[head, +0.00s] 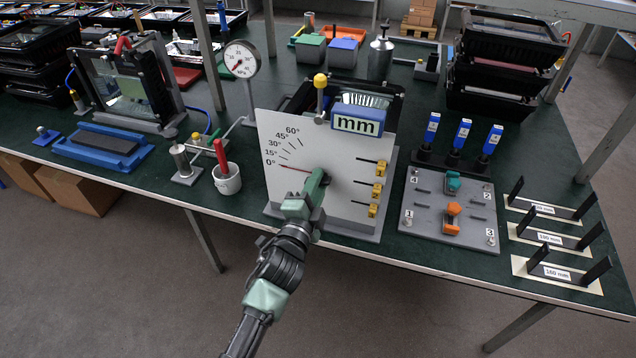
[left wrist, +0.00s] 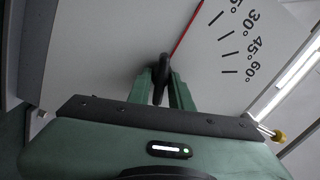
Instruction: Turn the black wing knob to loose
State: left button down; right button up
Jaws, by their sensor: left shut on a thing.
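The black wing knob (left wrist: 161,72) sits on the grey angle panel (head: 345,150). In the left wrist view it stands between the two green fingers of my left gripper (left wrist: 164,88), which is shut on it. In the head view my left gripper (head: 318,184) reaches up to the panel face and hides the knob. A thin red pointer (head: 294,168) runs left from the knob and lies near the 0° mark of the printed scale (head: 283,148). My right gripper is in neither view.
A pressure gauge (head: 242,60) and a white cup (head: 227,181) stand left of the panel. A grey board (head: 425,212) with orange and teal clamps lies to the right, beside several labelled gauge stands (head: 556,272). Yellow latches (head: 377,189) sit on the panel's right side.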

pick_arm(q)
jog(key=shift+n, duration=1.1)
jog(key=shift+f, duration=0.1)
jog(key=c, duration=1.3)
grip_release()
jog(key=shift+o, duration=0.2)
jog(key=v, duration=0.8)
jog(key=shift+b, duration=0.4)
